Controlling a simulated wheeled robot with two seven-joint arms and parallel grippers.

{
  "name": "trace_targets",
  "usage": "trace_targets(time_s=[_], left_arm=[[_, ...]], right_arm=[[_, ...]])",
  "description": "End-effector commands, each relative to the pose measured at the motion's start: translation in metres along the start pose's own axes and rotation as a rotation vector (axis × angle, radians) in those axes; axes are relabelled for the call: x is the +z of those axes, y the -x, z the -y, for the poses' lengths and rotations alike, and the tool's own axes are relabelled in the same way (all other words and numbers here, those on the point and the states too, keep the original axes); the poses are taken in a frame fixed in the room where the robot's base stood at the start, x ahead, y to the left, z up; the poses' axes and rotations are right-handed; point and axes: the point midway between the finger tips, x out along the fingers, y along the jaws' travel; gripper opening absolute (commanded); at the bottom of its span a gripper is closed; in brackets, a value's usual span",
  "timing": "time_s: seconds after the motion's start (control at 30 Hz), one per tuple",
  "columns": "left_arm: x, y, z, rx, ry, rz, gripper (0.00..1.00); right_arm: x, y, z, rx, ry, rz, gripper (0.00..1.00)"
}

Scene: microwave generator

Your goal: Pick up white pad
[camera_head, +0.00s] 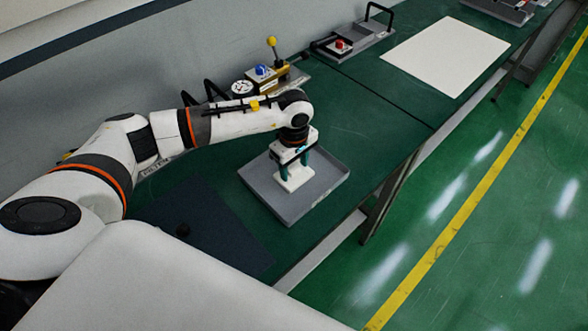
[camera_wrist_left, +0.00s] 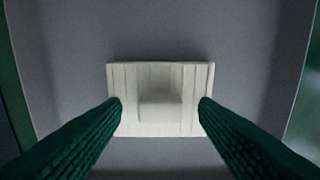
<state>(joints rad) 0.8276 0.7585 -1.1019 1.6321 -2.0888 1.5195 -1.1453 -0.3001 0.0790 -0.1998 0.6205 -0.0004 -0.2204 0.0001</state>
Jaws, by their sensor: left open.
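The white pad (camera_head: 295,179) lies in a shallow grey tray on the green table. In the left wrist view the white pad (camera_wrist_left: 160,120) is a ribbed square plate with a raised block in its middle. My left gripper (camera_head: 296,171) points down over the pad. In the left wrist view its two green fingers (camera_wrist_left: 160,103) are open, one at each side edge of the pad. I cannot tell whether the fingers touch the pad. My right gripper is not in view.
The grey tray (camera_head: 318,205) has low raised walls around the pad. A dark mat (camera_head: 215,235) lies left of it. Devices with a blue knob (camera_head: 261,70) and a red knob (camera_head: 340,44) stand along the wall. A white sheet (camera_head: 445,55) lies farther back.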

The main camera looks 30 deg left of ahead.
Motion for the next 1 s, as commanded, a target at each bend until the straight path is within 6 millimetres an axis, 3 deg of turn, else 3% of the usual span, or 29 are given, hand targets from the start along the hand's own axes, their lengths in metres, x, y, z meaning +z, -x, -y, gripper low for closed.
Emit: trace_targets(time_s=[0.27, 0.57, 0.83, 1.0], left_arm=[[0.0, -0.005, 0.0, -0.002, 0.0, 0.001, 0.55], [0.0, -0.004, 0.0, -0.002, 0.0, 0.001, 0.07], [0.0, -0.002, 0.001, -0.003, 0.0, 0.001, 0.07], [0.001, 0.018, 0.001, -0.006, -0.002, 0.002, 0.07]], right_arm=[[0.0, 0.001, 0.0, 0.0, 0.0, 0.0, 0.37], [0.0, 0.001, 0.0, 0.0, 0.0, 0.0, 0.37], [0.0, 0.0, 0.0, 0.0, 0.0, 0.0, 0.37], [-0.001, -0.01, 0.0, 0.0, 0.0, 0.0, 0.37]])
